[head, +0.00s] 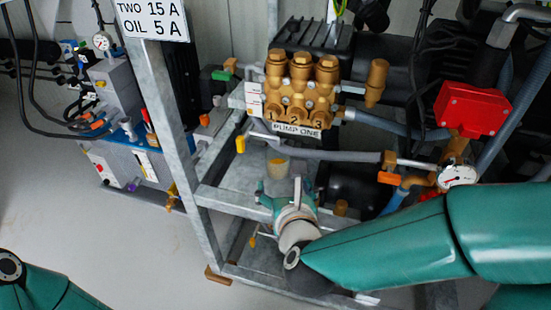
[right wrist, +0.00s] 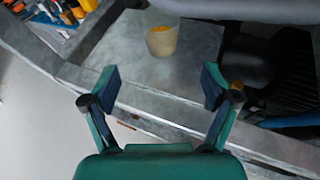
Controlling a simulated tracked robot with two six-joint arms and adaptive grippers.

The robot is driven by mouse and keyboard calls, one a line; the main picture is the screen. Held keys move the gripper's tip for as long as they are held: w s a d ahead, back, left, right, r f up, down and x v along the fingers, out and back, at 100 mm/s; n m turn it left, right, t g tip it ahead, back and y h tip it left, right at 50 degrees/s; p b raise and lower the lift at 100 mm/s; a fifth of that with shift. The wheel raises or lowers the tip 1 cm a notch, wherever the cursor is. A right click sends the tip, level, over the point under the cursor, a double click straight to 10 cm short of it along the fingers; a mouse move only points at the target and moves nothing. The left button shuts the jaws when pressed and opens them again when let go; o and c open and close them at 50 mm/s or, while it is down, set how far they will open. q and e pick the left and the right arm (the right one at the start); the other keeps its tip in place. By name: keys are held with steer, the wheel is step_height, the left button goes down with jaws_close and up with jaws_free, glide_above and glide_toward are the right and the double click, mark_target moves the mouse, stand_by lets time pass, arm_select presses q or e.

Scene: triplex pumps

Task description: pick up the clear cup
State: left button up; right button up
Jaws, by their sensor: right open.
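The clear cup (head: 278,167) stands upright on the grey metal shelf of the pump frame, below the brass pump. It has something yellow-orange in it or behind it. In the right wrist view the cup (right wrist: 161,43) is ahead of the fingers, between their lines and apart from them. My right gripper (head: 281,188) is open and empty, on the near side of the cup; its two spread fingers also show in the right wrist view (right wrist: 160,82). Of my left arm only a green link shows at the lower left; its gripper is out of view.
The frame's galvanised front rail (head: 232,200) runs below the gripper. A grey hose (head: 330,154) passes just behind and above the cup. A yellow-handled valve (head: 241,143) is to the left. The brass pump (head: 302,90) stands above.

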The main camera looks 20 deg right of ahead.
mark_target(279, 170)
steer(key=x, duration=0.6)
steer(key=shift+s+f, duration=0.15)
steer(key=shift+f, duration=0.05)
steer(key=shift+b+x, duration=0.7)
steer(key=shift+x, duration=2.35)
arm_select(q)
steer(key=shift+f, duration=0.1)
arm_select(e)
steer(key=c, duration=1.3)
steer(key=shift+r, duration=0.2)
